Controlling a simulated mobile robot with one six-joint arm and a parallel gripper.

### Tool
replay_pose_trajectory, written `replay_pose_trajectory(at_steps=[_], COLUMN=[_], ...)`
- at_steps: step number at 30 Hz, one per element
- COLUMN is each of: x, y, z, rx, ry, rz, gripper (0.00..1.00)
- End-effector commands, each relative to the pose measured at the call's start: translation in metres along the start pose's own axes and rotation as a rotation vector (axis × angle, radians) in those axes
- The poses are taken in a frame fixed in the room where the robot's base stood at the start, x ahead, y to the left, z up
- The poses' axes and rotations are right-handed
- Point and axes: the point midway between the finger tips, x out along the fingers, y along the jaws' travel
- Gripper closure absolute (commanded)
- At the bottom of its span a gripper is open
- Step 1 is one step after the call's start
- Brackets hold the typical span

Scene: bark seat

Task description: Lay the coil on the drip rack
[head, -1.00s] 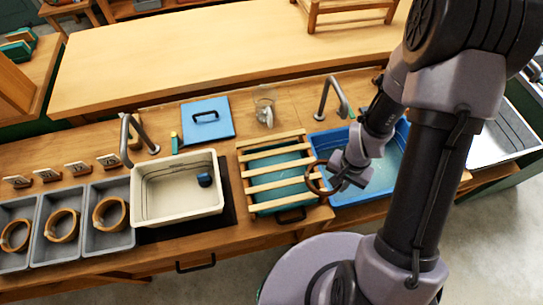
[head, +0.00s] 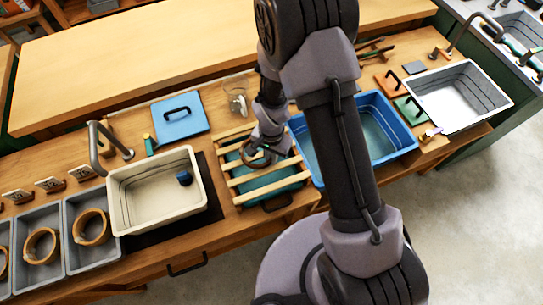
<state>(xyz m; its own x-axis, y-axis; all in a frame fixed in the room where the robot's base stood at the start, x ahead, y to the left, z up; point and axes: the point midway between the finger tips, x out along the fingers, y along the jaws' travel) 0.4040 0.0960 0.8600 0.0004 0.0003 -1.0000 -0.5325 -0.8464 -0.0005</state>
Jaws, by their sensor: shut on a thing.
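The coil (head: 254,161), a small brown ring, is in my gripper (head: 266,152), which is shut on it. The gripper and coil are over the drip rack (head: 273,188), a set of pale wooden slats above a teal tray. The coil shows over the upper middle slats. I cannot tell whether it touches them. My wrist hides part of the rack's back right and some of the coil.
The blue basin (head: 395,141) stands right of the rack, and the cream basin (head: 160,206) with a small dark blue object (head: 184,177) stands left. Grey trays with brown coils (head: 91,227) line the left. A blue lid (head: 180,121) and a glass jug (head: 237,101) lie behind.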

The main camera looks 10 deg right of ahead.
Motion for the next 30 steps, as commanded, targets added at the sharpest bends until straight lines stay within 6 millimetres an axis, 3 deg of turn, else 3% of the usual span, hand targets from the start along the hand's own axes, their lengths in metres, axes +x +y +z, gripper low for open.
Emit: replay_pose_trajectory(at_steps=[6,7,9,10,19,23,30], x=[0.004,0.002,0.002,0.002,-0.001,-0.025,-0.094], y=[0.0,0.0,0.001,0.001,0.001,0.0,0.0], z=[0.0,0.0,0.0,0.0,0.0,-0.001,-0.001], rx=[0.0,0.0,0.0,0.0,0.0,0.0,0.0], ry=[0.0,0.0,0.0,0.0,-0.001,0.002,0.002], rz=[0.0,0.0,0.0,0.0,0.0,-0.002,-0.003], gripper=[1.0,0.84,0.7,0.68,0.68,0.68,0.68])
